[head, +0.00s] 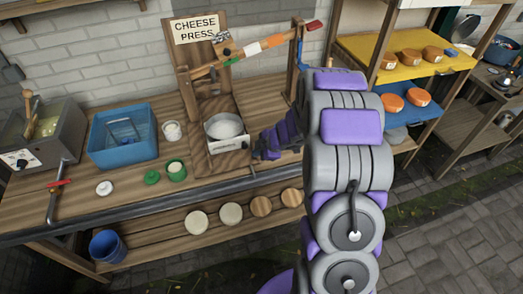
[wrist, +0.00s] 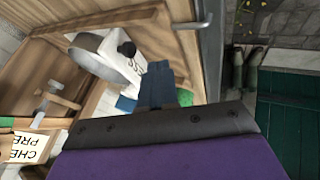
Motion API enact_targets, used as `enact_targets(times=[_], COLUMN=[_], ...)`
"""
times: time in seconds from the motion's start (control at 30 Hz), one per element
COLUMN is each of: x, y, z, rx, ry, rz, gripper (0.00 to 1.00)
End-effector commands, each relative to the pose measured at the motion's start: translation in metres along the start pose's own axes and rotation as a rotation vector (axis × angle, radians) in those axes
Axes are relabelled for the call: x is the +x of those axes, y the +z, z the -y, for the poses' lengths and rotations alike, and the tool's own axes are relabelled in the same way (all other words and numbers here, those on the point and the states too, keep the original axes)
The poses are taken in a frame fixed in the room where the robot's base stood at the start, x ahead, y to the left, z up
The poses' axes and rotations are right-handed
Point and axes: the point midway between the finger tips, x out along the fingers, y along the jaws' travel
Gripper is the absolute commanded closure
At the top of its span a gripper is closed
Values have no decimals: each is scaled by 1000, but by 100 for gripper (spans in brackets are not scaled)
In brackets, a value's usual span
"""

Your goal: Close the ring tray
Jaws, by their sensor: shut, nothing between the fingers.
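The ring tray (head: 228,152) is a pale box with a silver metal ring (head: 223,125) on it. It sits on the wooden base of the cheese press (head: 184,90), in front of the upright board. The tray (wrist: 126,50) and ring (wrist: 92,44) also show in the wrist view, with dark lettering on the tray's front. How far the tray stands out is hard to tell. My gripper (head: 259,150) is just right of the tray in the head view. In the wrist view its fingers (wrist: 158,68) are together and empty, near the tray's lettered front.
A blue basin (head: 97,146), a white cup (head: 172,131) and a green pot (head: 176,171) stand left of the press. A press lever (head: 252,47) hangs above. Cheese wheels (head: 405,59) sit on shelves at right. A metal rail (head: 215,188) runs along the bench front.

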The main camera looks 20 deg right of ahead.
Motion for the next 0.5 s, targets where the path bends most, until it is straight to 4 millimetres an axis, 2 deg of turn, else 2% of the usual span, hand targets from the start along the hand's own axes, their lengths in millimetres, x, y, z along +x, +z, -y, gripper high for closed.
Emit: enact_targets(times=[0.03,0.3,0.5], x=[13,54,60], y=[0,1,0], z=[2,-1,-22], rx=[-1,-2,-3], ry=[-2,2,4], rz=[-4,1,1], gripper=[100,100,100])
